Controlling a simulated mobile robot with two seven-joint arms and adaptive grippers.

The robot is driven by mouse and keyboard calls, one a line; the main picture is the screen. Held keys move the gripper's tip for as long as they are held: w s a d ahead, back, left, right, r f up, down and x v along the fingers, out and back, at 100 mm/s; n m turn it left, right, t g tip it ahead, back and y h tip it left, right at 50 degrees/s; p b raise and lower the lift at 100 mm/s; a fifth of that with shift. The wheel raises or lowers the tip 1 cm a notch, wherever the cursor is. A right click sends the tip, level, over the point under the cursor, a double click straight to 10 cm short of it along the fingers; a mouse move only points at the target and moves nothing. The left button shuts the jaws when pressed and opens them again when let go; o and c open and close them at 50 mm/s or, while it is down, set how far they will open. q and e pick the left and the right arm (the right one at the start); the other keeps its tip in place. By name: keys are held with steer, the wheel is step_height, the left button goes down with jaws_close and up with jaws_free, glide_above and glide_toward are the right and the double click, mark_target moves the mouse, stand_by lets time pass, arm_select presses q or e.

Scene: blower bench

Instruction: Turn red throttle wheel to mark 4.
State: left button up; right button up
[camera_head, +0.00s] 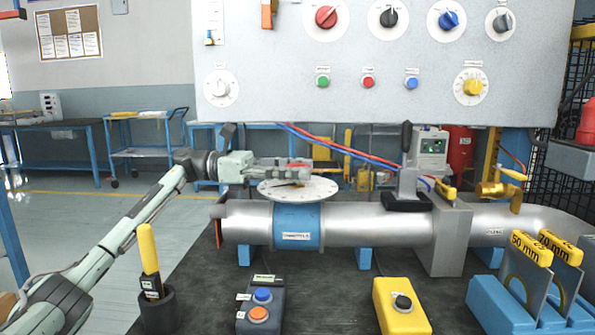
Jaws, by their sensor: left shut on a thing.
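The throttle stands on a blue collar (297,222) around the silver pipe, with a label on its front. Its round white dial plate (322,190) lies flat on top, with marks along the rim. My left gripper (298,174) reaches in from the left just above the plate and is shut on the red throttle wheel. The gripper hides nearly all of the wheel; only a little red shows at its fingers. I cannot read the marks or tell which one the wheel points to. My right gripper is not in view.
A grey panel (300,100) with several knobs and buttons hangs behind. A black-handled clamp (405,180) stands right of the dial. In front are a button box (261,305), a yellow box (402,306), a black holder (158,312) and a blue plate rack (500,308).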

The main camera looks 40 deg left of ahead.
arm_select(q)
steer(key=shift+m+g+h, duration=0.6)
steer(key=shift+m+g, duration=0.4)
steer(key=shift+g, duration=0.5)
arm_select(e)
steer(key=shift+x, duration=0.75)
arm_select(q)
steer(key=shift+p, duration=0.3)
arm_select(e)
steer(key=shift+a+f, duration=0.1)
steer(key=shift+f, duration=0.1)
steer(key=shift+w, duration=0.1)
arm_select(q)
steer(key=o, duration=1.1)
steer(key=shift+o, duration=0.4)
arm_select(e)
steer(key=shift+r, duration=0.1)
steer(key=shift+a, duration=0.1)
